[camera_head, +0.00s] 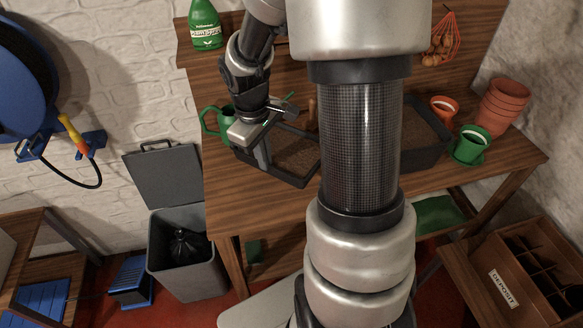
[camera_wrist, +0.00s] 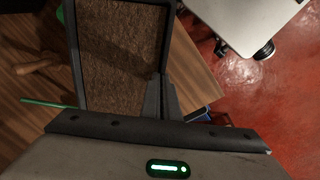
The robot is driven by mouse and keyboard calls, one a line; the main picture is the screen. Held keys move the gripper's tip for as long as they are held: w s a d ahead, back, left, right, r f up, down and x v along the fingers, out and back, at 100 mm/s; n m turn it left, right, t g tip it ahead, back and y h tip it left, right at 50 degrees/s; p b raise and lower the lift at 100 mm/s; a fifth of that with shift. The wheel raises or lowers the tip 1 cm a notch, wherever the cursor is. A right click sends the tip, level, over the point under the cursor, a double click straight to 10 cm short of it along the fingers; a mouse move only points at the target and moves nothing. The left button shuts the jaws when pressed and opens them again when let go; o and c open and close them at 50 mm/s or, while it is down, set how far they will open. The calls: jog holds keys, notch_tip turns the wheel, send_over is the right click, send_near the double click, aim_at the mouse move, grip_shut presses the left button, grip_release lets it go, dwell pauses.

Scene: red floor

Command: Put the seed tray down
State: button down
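The seed tray (camera_head: 303,181) is a black rectangular frame filled with brown soil. It is at the workbench (camera_head: 270,206), left of my arm, which hides its right part. In the wrist view the seed tray (camera_wrist: 75,42) fills the upper middle, with its soil side facing me. My gripper (camera_head: 264,153) is at the tray's left side, with its fingers at the rim. In the wrist view my gripper (camera_wrist: 161,100) appears closed on the tray's wall near a corner. I cannot tell whether the tray's underside touches the bench top.
A green watering can (camera_head: 212,123) stands just left of the tray. A dark grey box (camera_head: 430,150), a green pot (camera_head: 471,146) and stacked terracotta pots (camera_head: 502,105) stand to the right. The bench's front edge has a bare strip. An open grey bin (camera_head: 187,272) stands left below.

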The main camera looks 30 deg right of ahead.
jog(key=b, duration=0.1)
send_over(270, 200)
notch_tip(270, 200, down, 6)
jog(key=shift+f+b, duration=0.7)
jog(key=shift+f, duration=1.3)
jog(key=shift+f, duration=0.2)
jog(key=c, duration=2)
grip_release()
jog(key=shift+c, duration=0.2)
